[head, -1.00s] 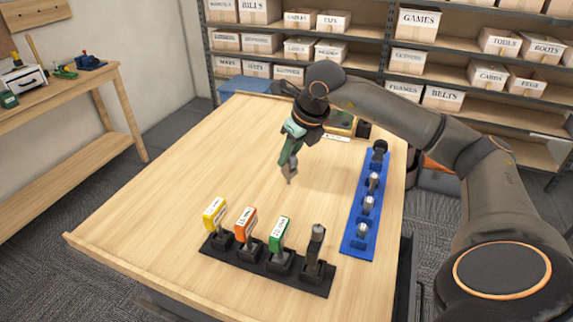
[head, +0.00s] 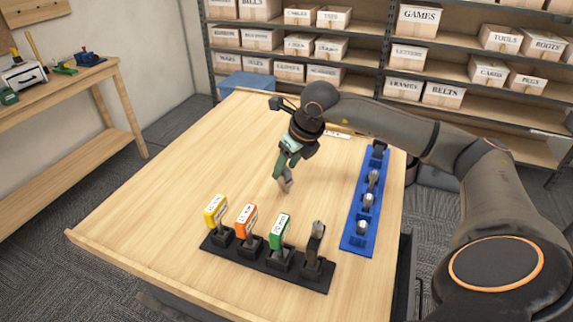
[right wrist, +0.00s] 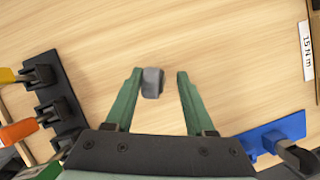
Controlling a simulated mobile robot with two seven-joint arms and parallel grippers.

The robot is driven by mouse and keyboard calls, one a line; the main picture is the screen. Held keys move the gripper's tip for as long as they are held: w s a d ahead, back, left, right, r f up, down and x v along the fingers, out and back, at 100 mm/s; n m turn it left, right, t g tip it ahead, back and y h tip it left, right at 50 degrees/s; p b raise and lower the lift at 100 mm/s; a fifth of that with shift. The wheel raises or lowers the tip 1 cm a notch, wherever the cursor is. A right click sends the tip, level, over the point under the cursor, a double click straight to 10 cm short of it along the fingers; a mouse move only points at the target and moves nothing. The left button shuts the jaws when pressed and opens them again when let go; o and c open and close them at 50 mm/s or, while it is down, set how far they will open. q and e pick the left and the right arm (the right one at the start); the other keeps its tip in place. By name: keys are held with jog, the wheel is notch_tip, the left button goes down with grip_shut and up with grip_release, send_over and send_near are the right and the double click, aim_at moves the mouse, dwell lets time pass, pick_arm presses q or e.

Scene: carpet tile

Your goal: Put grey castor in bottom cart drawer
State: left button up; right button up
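My right gripper (head: 285,184) points down over the middle of the wooden table, its green fingers apart. In the right wrist view, a small grey piece (right wrist: 152,83) lies between the fingertips, nearer the left finger, with a gap to the right finger. It may be the grey castor; its shape is too small to tell. In the head view the fingers blend with it, so I cannot tell its height over the table. My left gripper is not in view. No cart drawer is clearly seen; a dark frame (head: 404,275) stands at the table's right side.
A black rack (head: 265,262) holds yellow, orange and green-topped tools and a dark one. A blue strip (head: 352,240) holds several grey-and-black pieces. A white label (head: 337,134) lies behind my arm. Shelves of boxes stand behind. The table's left half is clear.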

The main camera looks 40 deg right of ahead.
jog(key=v, duration=1.2)
jog(key=shift+r, duration=0.2)
jog(key=shift+a, duration=0.1)
